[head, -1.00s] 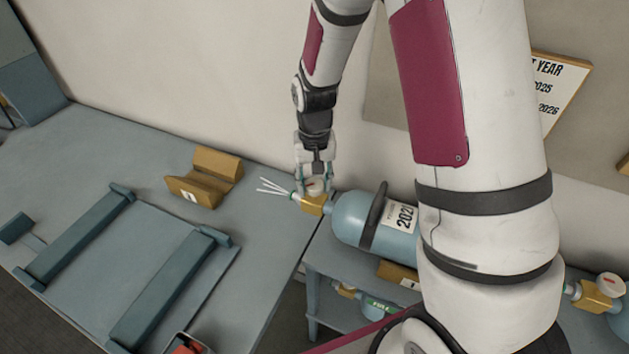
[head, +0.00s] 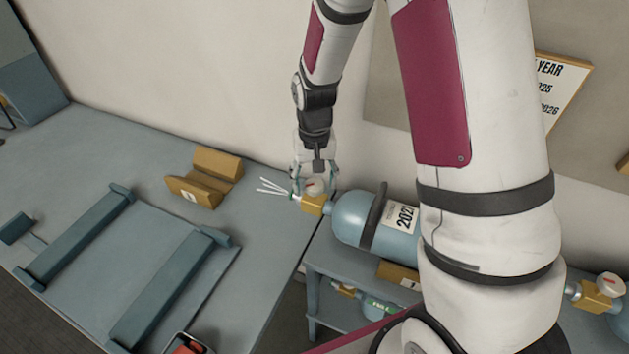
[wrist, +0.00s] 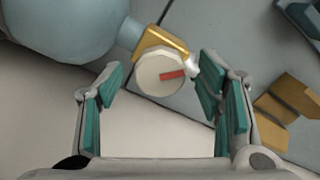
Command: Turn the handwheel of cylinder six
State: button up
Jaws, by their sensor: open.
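A blue cylinder (head: 349,217) with a label reading 202-something lies on its side on a rack; its number six cannot be read. Its brass valve (head: 312,206) points left and carries a round off-white handwheel (head: 314,187) with a red mark. My gripper (head: 313,190) reaches down over the handwheel. In the wrist view my gripper (wrist: 155,95) is open, its teal-padded fingers standing on either side of the handwheel (wrist: 160,73), apart from it. The red mark points right there. The blue cylinder (wrist: 65,25) fills the upper left of that view.
White strips (head: 272,187) fan out left of the valve. A yellow-brown V-block (head: 205,180) and a blue cradle frame (head: 125,265) sit on the bench. A lower cylinder (head: 376,307) lies on the shelf below. Another valve with a handwheel (head: 610,284) is at the far right.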

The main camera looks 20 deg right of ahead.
aim_at(316, 185)
notch_tip(316, 185, up, 12)
jog(key=shift+f, duration=0.15)
dwell(1.5)
notch_tip(316, 185, down, 12)
jog(key=m+p, duration=0.1)
jog(key=m, duration=0.5)
dwell(0.7)
jog(key=c, duration=1.2)
